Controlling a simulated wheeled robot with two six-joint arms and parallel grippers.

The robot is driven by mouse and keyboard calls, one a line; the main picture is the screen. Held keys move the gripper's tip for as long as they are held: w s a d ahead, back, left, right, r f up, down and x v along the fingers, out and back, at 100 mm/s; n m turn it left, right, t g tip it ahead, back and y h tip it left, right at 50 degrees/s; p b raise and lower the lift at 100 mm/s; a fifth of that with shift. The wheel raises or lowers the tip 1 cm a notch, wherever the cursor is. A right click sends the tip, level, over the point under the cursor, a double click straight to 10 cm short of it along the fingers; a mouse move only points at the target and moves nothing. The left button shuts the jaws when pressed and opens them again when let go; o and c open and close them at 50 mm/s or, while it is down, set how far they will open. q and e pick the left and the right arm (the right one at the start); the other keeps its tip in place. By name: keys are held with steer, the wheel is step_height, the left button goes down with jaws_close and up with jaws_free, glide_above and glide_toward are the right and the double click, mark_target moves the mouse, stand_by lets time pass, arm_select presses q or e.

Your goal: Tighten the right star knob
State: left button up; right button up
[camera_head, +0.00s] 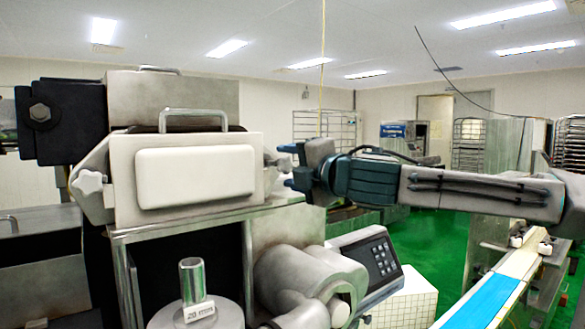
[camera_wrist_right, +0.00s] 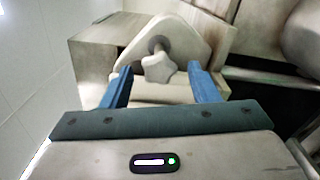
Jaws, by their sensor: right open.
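The right star knob (camera_wrist_right: 158,68) is pale and star-shaped, on a short shaft in front of a rounded bracket plate (camera_wrist_right: 185,45) in the right wrist view. My right gripper (camera_wrist_right: 161,76) is open, with one blue finger on each side of the knob in that view and visible gaps to it. In the head view my right gripper (camera_head: 287,166) comes from the right to the right side of the machine head, and the right knob (camera_head: 277,163) is partly hidden beside its fingers. The left star knob (camera_head: 88,185) shows on the machine's other side. My left gripper is not in view.
The machine's pale front cover (camera_head: 195,175) with a top handle lies left of my gripper. A control panel (camera_head: 375,260) and a rounded metal housing (camera_head: 300,280) stand below. A blue conveyor belt (camera_head: 485,300) is at lower right.

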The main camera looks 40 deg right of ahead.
steer(key=shift+s+f+b, duration=0.1)
steer(key=shift+s+b, duration=0.4)
steer(key=shift+b, duration=0.15)
steer(key=s+a+b, duration=0.1)
steer(key=s+b, duration=0.5)
steer(key=s, duration=0.3)
steer(key=shift+s, duration=0.35)
steer(key=shift+a, duration=0.1)
